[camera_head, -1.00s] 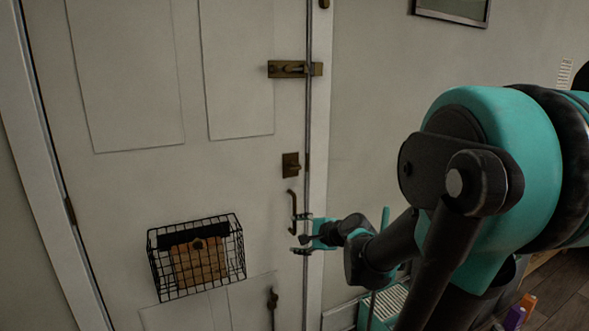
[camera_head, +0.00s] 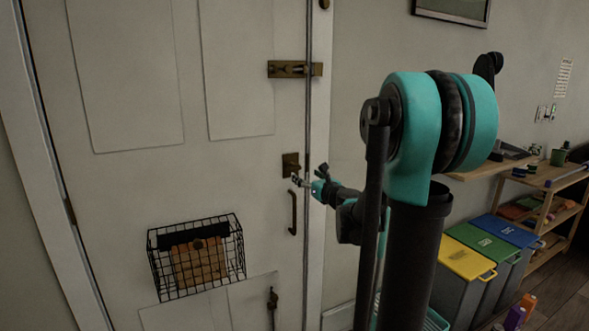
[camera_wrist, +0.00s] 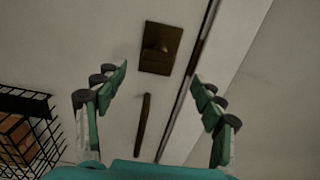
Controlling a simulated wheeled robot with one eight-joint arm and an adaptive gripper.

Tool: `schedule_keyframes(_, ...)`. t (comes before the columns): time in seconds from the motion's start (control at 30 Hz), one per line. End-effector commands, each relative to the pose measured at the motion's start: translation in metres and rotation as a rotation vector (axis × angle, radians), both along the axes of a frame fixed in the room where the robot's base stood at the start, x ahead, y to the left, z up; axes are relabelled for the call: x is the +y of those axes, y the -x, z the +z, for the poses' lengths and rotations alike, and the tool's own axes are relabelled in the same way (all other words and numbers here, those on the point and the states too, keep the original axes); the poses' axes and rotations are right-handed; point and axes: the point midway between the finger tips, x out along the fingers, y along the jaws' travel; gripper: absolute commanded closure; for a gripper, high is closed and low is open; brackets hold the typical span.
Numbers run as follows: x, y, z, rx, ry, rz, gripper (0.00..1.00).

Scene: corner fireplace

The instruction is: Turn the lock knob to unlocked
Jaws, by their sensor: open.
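The lock knob sits on a dark bronze square plate (camera_head: 290,162) on the white door (camera_head: 240,110), above the pull handle (camera_head: 293,212). In the wrist view the lock plate (camera_wrist: 160,48) is ahead, with the small knob (camera_wrist: 156,48) at its middle. The handle (camera_wrist: 142,122) lies below it. My gripper (camera_head: 300,182) is close to the plate's lower right in the head view. In the wrist view my gripper (camera_wrist: 158,82) has its fingers spread wide, with nothing between them. The plate appears just beyond the fingertips. Whether a finger touches it, I cannot tell.
A slide bolt (camera_head: 290,69) is higher on the door. A wire basket (camera_head: 197,257) hangs at lower left, and a latch (camera_head: 272,298) is low down. Bins (camera_head: 465,258) and a wooden shelf (camera_head: 545,180) stand at right.

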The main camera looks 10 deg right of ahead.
Motion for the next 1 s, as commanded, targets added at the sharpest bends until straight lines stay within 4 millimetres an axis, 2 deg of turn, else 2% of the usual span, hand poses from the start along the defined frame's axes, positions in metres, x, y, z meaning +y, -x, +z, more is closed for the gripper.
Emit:
schedule_keyframes(0.03, 0.004, -0.011, 0.000, 0.000, 0.000, 0.002, 0.31)
schedule_keyframes(0.3, 0.021, -0.060, 0.000, 0.000, 0.001, 0.002, 0.31)
schedule_keyframes(0.5, 0.029, -0.086, 0.000, -0.001, 0.002, 0.001, 0.31)
schedule_keyframes(0.7, 0.032, -0.097, 0.000, -0.001, 0.002, 0.001, 0.31)
schedule_keyframes(0.97, 0.033, -0.098, 0.000, -0.001, 0.002, 0.000, 0.31)
schedule_keyframes(1.0, 0.033, -0.098, 0.000, -0.001, 0.002, 0.000, 0.35)
